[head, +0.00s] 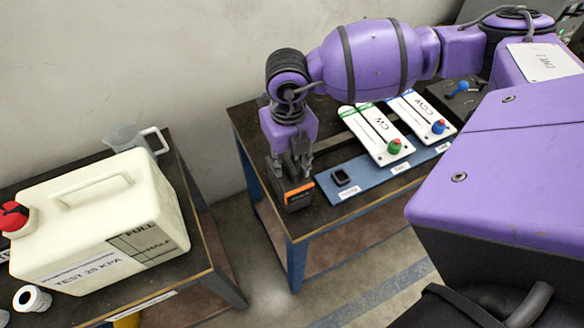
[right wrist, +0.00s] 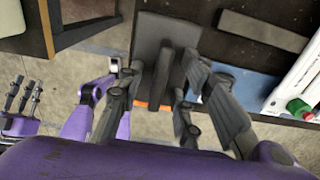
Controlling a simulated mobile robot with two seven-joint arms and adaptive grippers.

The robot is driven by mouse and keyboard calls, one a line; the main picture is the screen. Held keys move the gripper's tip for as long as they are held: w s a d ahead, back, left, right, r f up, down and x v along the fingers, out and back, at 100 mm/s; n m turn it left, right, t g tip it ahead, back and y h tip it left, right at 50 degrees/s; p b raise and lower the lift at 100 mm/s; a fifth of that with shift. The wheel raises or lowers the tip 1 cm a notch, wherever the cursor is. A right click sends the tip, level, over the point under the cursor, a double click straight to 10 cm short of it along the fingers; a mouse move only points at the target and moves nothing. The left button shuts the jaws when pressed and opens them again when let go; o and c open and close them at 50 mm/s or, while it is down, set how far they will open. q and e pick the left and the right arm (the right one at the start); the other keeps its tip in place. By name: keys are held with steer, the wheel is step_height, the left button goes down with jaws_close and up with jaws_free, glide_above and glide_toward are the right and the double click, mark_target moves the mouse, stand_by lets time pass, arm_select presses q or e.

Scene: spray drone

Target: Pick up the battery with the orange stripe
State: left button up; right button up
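The battery (head: 294,197) is a dark block with an orange stripe along its top edge, near the left front corner of the right table. My right gripper (head: 296,170) is directly over it, pointing down. In the right wrist view, the dark battery (right wrist: 150,45) has a raised bar, and the fingers of my right gripper (right wrist: 163,85) are spread on either side of it. Gaps show beside the bar, so the gripper looks open. What seems to be my left gripper (right wrist: 25,95) is small at the left edge; its finger state is unclear.
On the blue strip (head: 372,192) are a small black square part (head: 341,177) and white trays marked CW (head: 366,131) and CCW (head: 417,110), with green and blue knobs. A large cream canister (head: 100,215) and clear jug (head: 135,138) stand on the left table. A floor gap separates the tables.

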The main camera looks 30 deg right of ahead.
steer(key=shift+c, duration=0.5)
jaws_close()
steer(key=shift+r, duration=0.1)
